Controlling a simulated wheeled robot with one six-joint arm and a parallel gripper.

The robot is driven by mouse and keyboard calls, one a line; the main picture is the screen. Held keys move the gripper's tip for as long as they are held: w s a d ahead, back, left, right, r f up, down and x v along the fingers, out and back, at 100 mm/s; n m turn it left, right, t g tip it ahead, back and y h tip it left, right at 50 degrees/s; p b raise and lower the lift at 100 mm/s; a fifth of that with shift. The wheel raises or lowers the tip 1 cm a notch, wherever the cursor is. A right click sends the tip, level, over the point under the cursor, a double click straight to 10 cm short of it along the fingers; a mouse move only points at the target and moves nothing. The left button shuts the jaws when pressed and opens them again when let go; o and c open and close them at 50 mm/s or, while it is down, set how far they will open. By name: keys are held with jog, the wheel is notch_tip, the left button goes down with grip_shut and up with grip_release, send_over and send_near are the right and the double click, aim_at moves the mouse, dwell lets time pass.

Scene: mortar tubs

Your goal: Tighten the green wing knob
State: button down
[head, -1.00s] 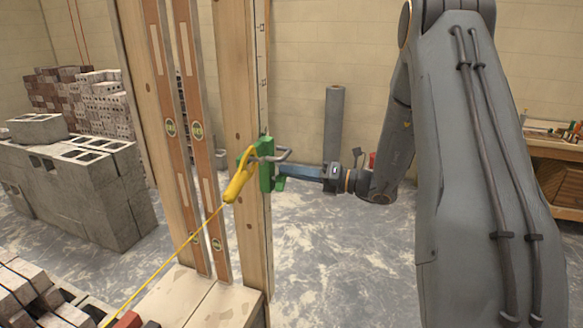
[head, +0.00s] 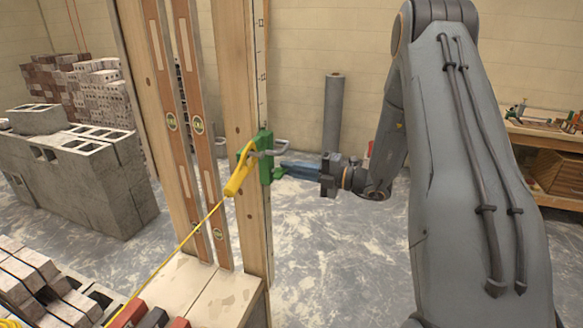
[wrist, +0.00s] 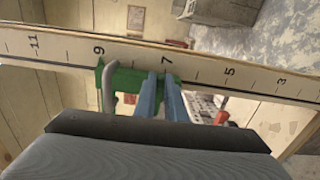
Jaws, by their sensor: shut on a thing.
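The green clamp (head: 265,150) sits on the upright wooden pole with a measuring scale, and it also shows in the wrist view (wrist: 122,79). Its green wing knob (head: 278,175) sticks out low on the right side, at the tips of my gripper. My gripper (head: 284,167) reaches in from the right, with its blue fingers shut on the knob. In the wrist view the two fingers (wrist: 161,78) are close together over the clamp and hide most of the knob. A grey bent metal bar (head: 274,147) lies just above the fingers.
A yellow line block (head: 239,172) hangs at the clamp's left, with a taut yellow string (head: 186,243) running down left. Two spirit levels (head: 197,125) stand left of the pole. Block stacks (head: 80,175) stand at left, a grey roll (head: 333,112) behind. Floor right of the pole is clear.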

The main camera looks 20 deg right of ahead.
jog(key=shift+s, duration=0.1)
dwell(0.4)
jog(key=c, duration=1.8)
grip_release()
jog(key=b+v, duration=0.3)
jog(key=v, duration=0.5)
jog(key=shift+a, duration=0.1)
